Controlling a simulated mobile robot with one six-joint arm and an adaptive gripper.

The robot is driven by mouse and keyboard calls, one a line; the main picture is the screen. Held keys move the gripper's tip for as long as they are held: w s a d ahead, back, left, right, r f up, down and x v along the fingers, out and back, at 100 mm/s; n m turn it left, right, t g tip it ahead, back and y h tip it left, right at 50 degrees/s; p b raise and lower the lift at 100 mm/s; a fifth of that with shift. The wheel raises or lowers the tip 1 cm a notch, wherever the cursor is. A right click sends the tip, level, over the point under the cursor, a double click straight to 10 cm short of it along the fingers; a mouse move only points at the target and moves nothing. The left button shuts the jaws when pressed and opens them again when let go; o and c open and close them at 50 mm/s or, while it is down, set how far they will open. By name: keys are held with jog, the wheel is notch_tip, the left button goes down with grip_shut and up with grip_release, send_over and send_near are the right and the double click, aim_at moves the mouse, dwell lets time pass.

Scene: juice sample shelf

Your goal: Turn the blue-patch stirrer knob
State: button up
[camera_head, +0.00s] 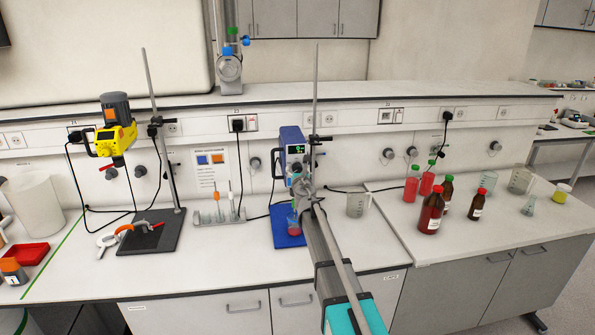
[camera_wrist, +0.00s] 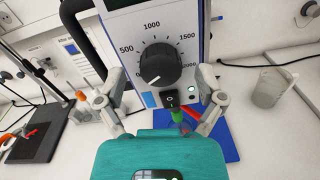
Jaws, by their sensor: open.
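The blue-framed stirrer (camera_head: 291,142) stands over a blue base plate (camera_head: 285,238). The knob's white pointer line slants to the lower left. A small blue patch (camera_wrist: 148,99) is on the panel below the knob. My gripper (camera_wrist: 160,78) is open, its fingers apart on the left and right of the knob in the picture. I cannot tell the depth between fingertips and knob. In the head view my arm hides part of the stirrer and my gripper (camera_head: 301,186).
A glass beaker (camera_head: 357,205) stands right of the stirrer. A yellow stirrer (camera_head: 113,138) hangs on a stand at left. Several red and brown bottles (camera_head: 431,212) stand at right.

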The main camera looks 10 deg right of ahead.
jog(key=shift+w, duration=0.4)
jog(key=c, duration=1.2)
